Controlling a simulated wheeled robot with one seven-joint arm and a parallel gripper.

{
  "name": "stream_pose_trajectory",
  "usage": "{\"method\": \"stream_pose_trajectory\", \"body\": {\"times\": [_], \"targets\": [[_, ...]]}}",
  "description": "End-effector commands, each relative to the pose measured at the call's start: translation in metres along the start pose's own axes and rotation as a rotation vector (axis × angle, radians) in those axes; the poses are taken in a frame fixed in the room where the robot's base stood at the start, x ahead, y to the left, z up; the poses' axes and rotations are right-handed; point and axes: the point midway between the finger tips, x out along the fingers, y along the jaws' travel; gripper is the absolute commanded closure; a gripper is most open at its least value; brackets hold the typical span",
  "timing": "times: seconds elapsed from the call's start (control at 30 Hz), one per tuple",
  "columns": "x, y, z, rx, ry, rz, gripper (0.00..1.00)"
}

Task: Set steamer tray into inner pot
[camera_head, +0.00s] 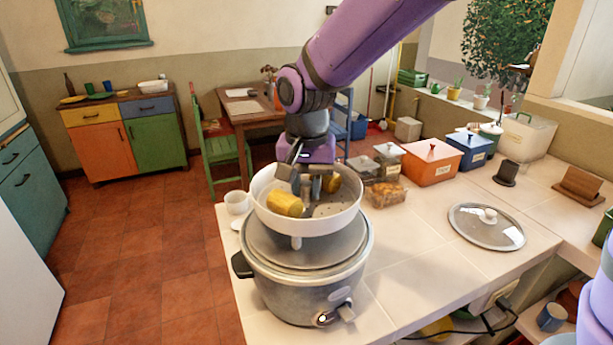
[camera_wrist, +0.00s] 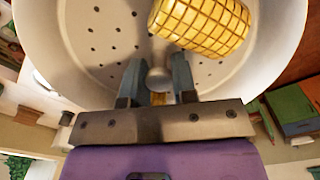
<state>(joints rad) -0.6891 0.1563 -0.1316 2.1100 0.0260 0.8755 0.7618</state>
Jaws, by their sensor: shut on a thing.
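The white perforated steamer tray (camera_head: 345,212) is above the rice cooker (camera_head: 290,290) in the head view, with a small foot showing under it. A yellow corn piece (camera_head: 285,203) lies in the tray; it also shows in the wrist view (camera_wrist: 200,25). My gripper (camera_head: 315,187) reaches into the tray from above. In the wrist view its fingers (camera_wrist: 158,82) are shut around the round knob at the middle of the tray (camera_wrist: 90,70). The grey inner pot (camera_head: 300,255) shows below the tray, partly hidden by it. The tray looks about level and apart from the pot.
A glass lid (camera_head: 480,238) lies on the tiled counter (camera_head: 420,270) at right. A white cup (camera_head: 237,202) stands left of the tray.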

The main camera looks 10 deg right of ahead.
Motion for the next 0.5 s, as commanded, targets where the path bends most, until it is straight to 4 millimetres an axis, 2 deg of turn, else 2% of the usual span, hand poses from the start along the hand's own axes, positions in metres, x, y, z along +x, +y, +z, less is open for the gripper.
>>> {"method": "stream_pose_trajectory", "body": {"times": [0.5], "targets": [[0.036,0.0,0.0,-0.001,-0.002,0.001,1.0]]}}
